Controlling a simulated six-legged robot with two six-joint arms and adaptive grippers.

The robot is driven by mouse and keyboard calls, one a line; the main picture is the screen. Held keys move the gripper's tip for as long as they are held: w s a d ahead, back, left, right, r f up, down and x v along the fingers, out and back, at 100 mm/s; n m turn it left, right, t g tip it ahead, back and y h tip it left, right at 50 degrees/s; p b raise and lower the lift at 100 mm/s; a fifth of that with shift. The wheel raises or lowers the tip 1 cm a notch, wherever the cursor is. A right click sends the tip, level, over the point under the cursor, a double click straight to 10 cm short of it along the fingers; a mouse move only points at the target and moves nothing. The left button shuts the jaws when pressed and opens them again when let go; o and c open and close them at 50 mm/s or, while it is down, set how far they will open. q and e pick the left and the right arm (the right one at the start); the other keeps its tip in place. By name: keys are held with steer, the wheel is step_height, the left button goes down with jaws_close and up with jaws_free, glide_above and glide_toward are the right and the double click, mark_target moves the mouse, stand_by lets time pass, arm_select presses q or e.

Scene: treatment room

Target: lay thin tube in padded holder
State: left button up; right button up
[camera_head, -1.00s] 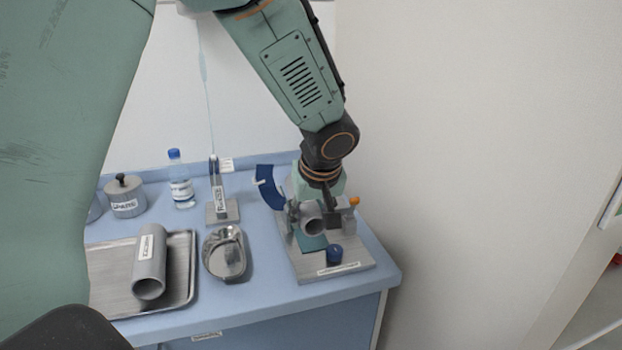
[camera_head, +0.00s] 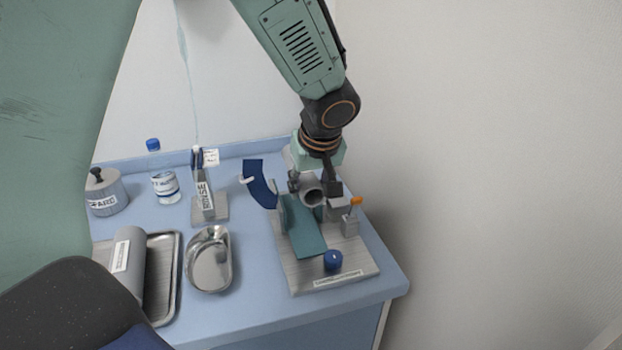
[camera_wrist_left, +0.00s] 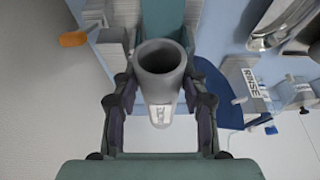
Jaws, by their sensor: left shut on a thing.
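The thin tube (camera_head: 313,194) is a short grey pipe, held with its open end toward the head camera. My left gripper (camera_head: 316,186) is shut on it, above the rear part of the padded holder. In the wrist view the tube (camera_wrist_left: 160,72) sits between the two fingers (camera_wrist_left: 159,92), with a white label on its side. The padded holder (camera_head: 347,275) is a grey base with a teal pad (camera_head: 305,232), a raised blue curved strap (camera_head: 259,184) at left and an orange-tipped latch (camera_head: 355,201) at right. I cannot tell whether the tube touches the pad. My right gripper is not in view.
A steel tray (camera_head: 163,290) with a thicker grey tube (camera_head: 129,258) is at left. A steel kidney dish (camera_head: 210,261), a RINSE stand (camera_head: 203,203), a bottle (camera_head: 165,187) and a lidded pot (camera_head: 104,196) stand on the blue counter.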

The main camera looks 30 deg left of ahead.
mark_target(306, 202)
arm_select(q)
steer(key=shift+s+a, duration=0.25)
steer(key=shift+s, duration=0.25)
steer(key=shift+s+f+b, duration=0.1)
steer(key=shift+f+b, duration=0.15)
steer(key=shift+b, duration=0.05)
steer(key=shift+w+d+f+b, duration=0.2)
steer(key=shift+f+b, duration=0.1)
steer(key=shift+f, duration=0.2)
steer(key=shift+w+d+f+b, duration=0.1)
steer(key=shift+w+f+b, duration=0.15)
steer(key=shift+f, duration=0.5)
steer(key=shift+s+a+f+b, duration=0.25)
steer(key=shift+s+f+b, duration=0.05)
steer(key=shift+f+b, duration=0.45)
steer(key=shift+b, duration=0.15)
steer(key=shift+w+d+f+b, duration=0.15)
steer(key=shift+w+f+b, duration=0.05)
steer(key=shift+f+b, duration=0.95)
steer(key=shift+s+f+b, duration=0.2)
steer(key=shift+f+b, duration=0.45)
steer(key=shift+b, duration=0.2)
steer(key=shift+w+f+b, duration=0.2)
steer(key=shift+f+b, duration=0.1)
steer(key=shift+f, duration=0.05)
